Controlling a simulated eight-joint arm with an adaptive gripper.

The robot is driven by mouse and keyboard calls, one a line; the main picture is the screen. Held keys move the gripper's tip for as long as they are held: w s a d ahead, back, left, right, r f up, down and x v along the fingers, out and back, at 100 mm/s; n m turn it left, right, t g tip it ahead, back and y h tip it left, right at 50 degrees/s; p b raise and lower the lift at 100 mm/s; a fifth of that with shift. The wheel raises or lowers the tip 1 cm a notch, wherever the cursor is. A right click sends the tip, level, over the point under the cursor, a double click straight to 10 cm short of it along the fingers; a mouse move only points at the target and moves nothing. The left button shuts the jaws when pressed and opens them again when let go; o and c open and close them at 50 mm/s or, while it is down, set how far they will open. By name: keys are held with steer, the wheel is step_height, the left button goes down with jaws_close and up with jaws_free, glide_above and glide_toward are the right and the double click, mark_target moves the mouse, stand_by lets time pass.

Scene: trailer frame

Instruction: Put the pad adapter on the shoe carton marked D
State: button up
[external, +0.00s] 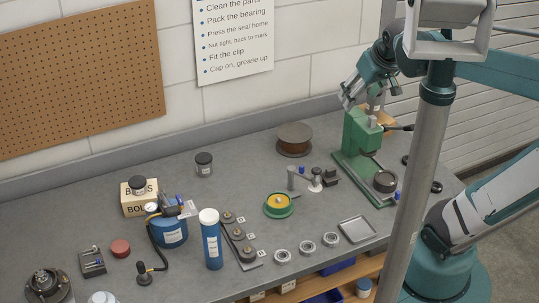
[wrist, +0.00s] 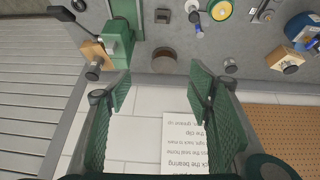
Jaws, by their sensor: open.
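My gripper (external: 347,97) is raised above the back of the bench, near the green press. In the wrist view its two green fingers (wrist: 160,88) are wide apart with nothing between them. I cannot pick out the pad adapter or a carton marked D for certain. A tan carton (wrist: 97,53) with a grey round piece on top stands beside the press; it is partly hidden behind the press in the external view. Another carton (external: 138,199), lettered BOLTS, carries a dark-lidded jar. Small tags on a dark strip (external: 240,240) with round pieces are too small to read.
The green press (external: 362,150) stands at the right of the bench. A brown spool (external: 294,139), a yellow-green round dish (external: 279,205), bearing rings (external: 307,247), a square tray (external: 357,230) and a blue bottle (external: 211,240) stand about. The back middle of the bench is mostly clear.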

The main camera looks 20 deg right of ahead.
steer(key=s+a+f+t, duration=0.1)
steer(key=s+a+f, duration=0.2)
steer(key=s, duration=0.3)
steer(key=shift+s, duration=0.4)
